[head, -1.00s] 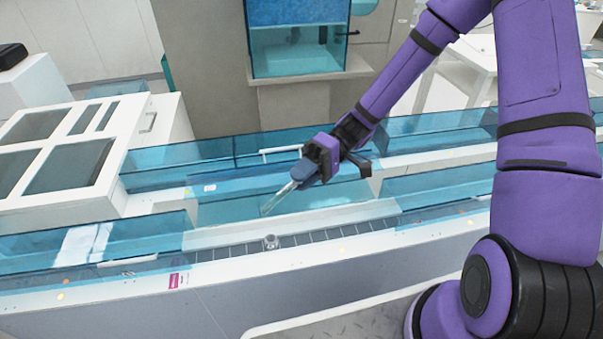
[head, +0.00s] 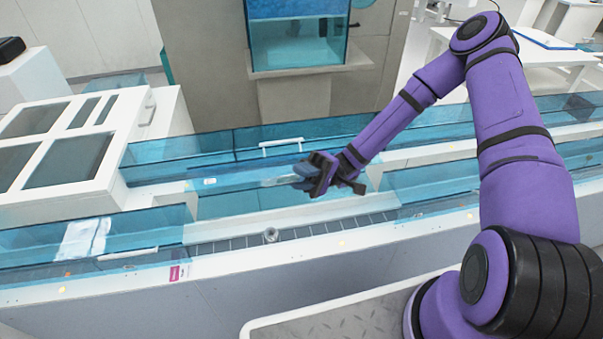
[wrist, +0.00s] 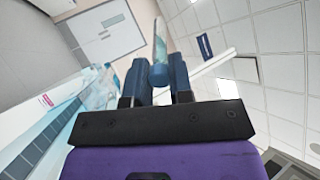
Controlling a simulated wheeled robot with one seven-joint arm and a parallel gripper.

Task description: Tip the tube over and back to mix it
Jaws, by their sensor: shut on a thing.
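The tube (head: 276,181) is clear and slim, held above the track and pointing left, nearly level with its far end a little low in the head view. My gripper (head: 299,175) is shut on its capped end. In the wrist view the tube (wrist: 160,45) sticks out beyond the fingers, and its blue cap (wrist: 158,74) sits between the two blue fingers of my gripper (wrist: 159,70). Any liquid inside cannot be made out.
A small grey round holder (head: 271,235) stands on the dark segmented track (head: 320,228) below the tube. Blue transparent guards (head: 90,243) line the track. A white-framed unit with dark panels (head: 60,160) stands at left. The air around the tube looks clear.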

